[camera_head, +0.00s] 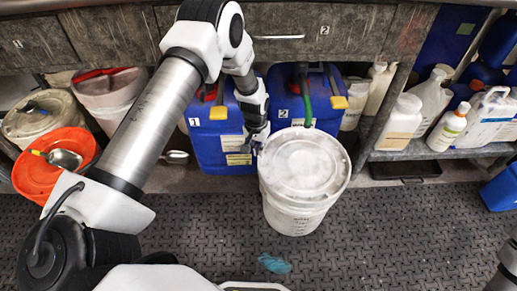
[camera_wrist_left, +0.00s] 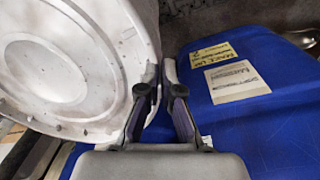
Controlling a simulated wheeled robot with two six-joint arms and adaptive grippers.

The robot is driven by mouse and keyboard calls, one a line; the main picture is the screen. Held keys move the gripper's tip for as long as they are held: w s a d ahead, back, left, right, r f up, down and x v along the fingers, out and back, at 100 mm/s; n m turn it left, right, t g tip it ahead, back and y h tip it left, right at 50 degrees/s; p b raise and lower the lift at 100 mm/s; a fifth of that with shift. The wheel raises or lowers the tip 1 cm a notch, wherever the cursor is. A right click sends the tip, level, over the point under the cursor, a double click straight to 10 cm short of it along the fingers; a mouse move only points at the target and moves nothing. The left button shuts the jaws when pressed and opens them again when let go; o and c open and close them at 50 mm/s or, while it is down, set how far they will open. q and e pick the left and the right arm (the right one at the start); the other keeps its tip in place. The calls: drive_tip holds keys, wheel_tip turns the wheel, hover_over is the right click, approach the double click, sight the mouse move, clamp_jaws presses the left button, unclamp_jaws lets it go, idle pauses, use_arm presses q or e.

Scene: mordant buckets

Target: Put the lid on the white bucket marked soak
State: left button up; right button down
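The white bucket (camera_head: 294,217) stands on the dark floor mat, with small marking on its front that I cannot read clearly. A round white lid (camera_head: 303,163) lies over its top and looks about level; I cannot tell whether it is pressed down all round. The lid also fills the left of the left wrist view (camera_wrist_left: 60,70). My left gripper (camera_head: 256,146) is at the lid's left edge.
Blue jugs (camera_head: 222,135) stand close behind and left of the bucket, under the bench. An orange bucket (camera_head: 68,182) with a metal scoop is at left. White bottles (camera_head: 400,122) stand on the right shelf. A teal rag (camera_head: 274,264) lies on the otherwise clear mat.

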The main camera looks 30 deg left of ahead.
use_arm(q)
drive_tip(key=o, duration=0.6)
drive_tip(key=shift+c, duration=0.2)
drive_tip(key=shift+r, duration=0.1)
wheel_tip(320, 180, up, 12)
drive_tip(key=shift+a, duration=0.35)
drive_tip(key=shift+s, duration=0.1)
